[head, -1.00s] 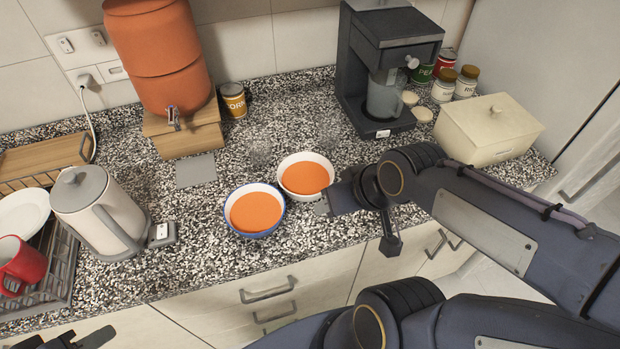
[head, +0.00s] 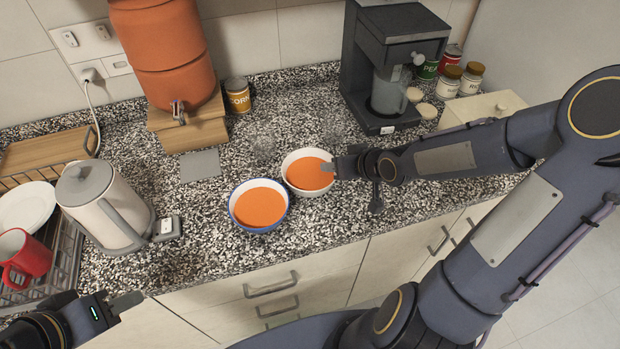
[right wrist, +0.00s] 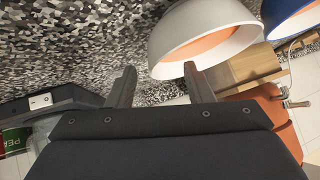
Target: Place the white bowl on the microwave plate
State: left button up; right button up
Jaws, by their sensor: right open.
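The white bowl (head: 296,180) holds orange soup and stands upright on the speckled counter. My right gripper (head: 335,169) is at its right rim. In the right wrist view, the gripper (right wrist: 157,78) is open, and the near edge of the white bowl (right wrist: 190,28) shows between its fingertips. One finger overlaps the bowl's opening, the other is outside. I cannot tell whether they touch it. My left gripper (head: 118,305) is low at the left, off the counter's front; its opening is unclear. No microwave or microwave plate is in view.
A blue-rimmed bowl (head: 240,218) of orange soup stands close against the white bowl's left. Clear glasses (head: 264,147) are behind them. A kettle (head: 105,205) and dish rack are left; a coffee maker (head: 381,55) and cream box (head: 482,108) are right. Counter in front is clear.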

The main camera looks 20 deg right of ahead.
aim_at(310, 176)
jog(key=b+x, duration=0.1)
jog(key=x, duration=0.2)
jog(key=shift+w+f+b, duration=0.2)
jog(key=shift+f+b, duration=0.1)
jog(key=shift+f, duration=0.05)
jog(key=shift+w+a+f, duration=0.15)
jog(key=shift+w+f, duration=0.3)
jog(key=shift+w, duration=0.05)
jog(key=shift+r, duration=0.1)
grip_shut()
